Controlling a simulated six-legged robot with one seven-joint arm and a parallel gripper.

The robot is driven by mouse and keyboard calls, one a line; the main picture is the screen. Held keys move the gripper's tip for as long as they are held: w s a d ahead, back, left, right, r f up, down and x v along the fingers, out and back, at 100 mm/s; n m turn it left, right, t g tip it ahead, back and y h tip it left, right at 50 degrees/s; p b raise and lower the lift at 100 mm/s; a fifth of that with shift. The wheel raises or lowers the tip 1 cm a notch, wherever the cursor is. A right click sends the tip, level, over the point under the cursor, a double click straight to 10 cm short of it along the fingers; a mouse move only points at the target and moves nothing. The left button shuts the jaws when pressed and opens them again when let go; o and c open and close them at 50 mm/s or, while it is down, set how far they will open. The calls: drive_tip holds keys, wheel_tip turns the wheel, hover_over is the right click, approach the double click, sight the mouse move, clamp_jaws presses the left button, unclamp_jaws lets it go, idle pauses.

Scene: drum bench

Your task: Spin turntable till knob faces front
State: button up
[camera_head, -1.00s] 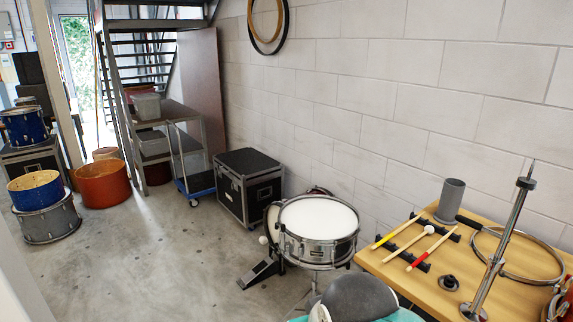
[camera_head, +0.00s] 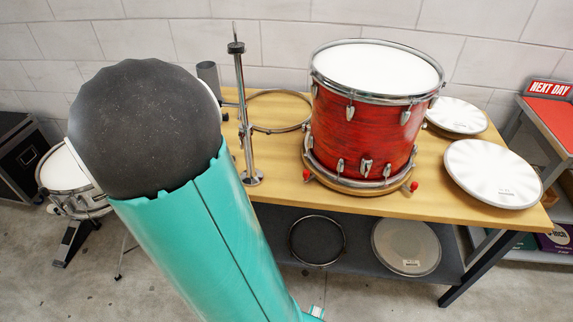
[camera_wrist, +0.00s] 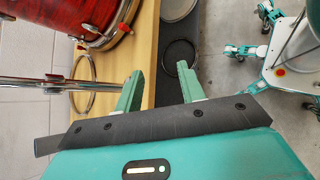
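A round wooden turntable (camera_head: 345,184) lies on the wooden bench (camera_head: 278,190) under a red drum (camera_head: 355,125) with a white head. Small red knobs show low at its rim, one at the left (camera_head: 307,175) and one at the front right (camera_head: 413,186). The drum hides most of the turntable. In the wrist view the drum (camera_wrist: 92,12) is at the upper left. My gripper (camera_wrist: 160,84) is open and empty in the wrist view, over the bench's edge and apart from the drum.
Two pale discs, one at the back (camera_head: 457,115) and one at the front (camera_head: 492,173), lie to the right. A lower shelf (camera_head: 365,225) holds round drum parts.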

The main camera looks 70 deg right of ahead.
drive_tip(key=s+d+f+n+g+h, duration=0.25)
drive_tip(key=d+f, duration=0.25)
drive_tip(key=d, duration=0.3)
drive_tip(key=n+h, duration=0.5)
drive_tip(key=n, duration=0.1)
approach(304, 175)
drive_tip(key=shift+g+y, duration=0.25)
drive_tip(key=shift+g, duration=0.1)
drive_tip(key=x, duration=1.1)
drive_tip(key=shift+w+d, duration=0.2)
drive_tip(key=shift+w, duration=0.1)
clamp_jaws()
